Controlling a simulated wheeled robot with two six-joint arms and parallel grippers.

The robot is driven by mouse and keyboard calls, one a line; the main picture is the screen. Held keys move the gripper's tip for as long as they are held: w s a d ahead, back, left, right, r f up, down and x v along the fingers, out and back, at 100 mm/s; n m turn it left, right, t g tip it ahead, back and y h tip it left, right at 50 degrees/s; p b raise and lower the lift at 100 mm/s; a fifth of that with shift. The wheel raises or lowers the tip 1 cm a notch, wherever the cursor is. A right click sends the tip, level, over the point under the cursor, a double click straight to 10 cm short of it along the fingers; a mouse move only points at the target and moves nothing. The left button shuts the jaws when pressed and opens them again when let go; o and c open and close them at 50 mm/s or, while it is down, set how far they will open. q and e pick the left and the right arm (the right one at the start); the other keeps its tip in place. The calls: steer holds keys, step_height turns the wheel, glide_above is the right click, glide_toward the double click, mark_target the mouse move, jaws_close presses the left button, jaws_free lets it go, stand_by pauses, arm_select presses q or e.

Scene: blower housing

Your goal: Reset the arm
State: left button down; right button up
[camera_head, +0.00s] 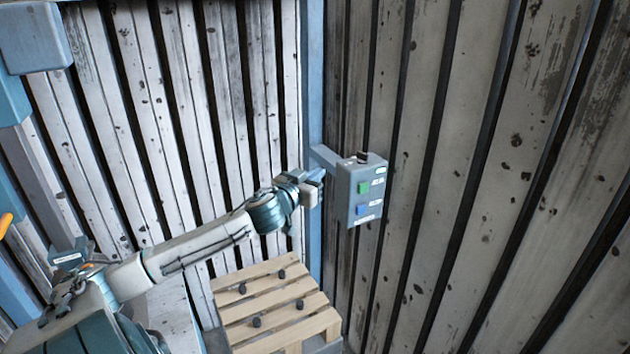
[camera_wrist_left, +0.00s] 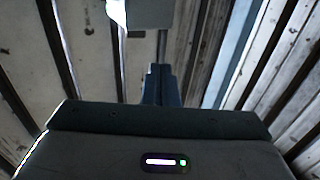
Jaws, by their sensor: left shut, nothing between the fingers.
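My left arm reaches in from the lower left of the head view. Its gripper (camera_head: 316,178) is at the far end, beside the left edge of a grey control box (camera_head: 348,207). Whether the fingertips touch the box cannot be told. The box carries a green button (camera_head: 363,188) and a blue button (camera_head: 362,210). In the left wrist view the dark fingers (camera_wrist_left: 161,80) are together with nothing between them. A pale box-like shape (camera_wrist_left: 150,14) shows above them. My right gripper is not in view.
Slatted walls stand behind and at the right. A wooden pallet (camera_head: 262,274) with several small dark pieces lies below the gripper. Blue-grey equipment (camera_head: 35,38) stands at the upper left.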

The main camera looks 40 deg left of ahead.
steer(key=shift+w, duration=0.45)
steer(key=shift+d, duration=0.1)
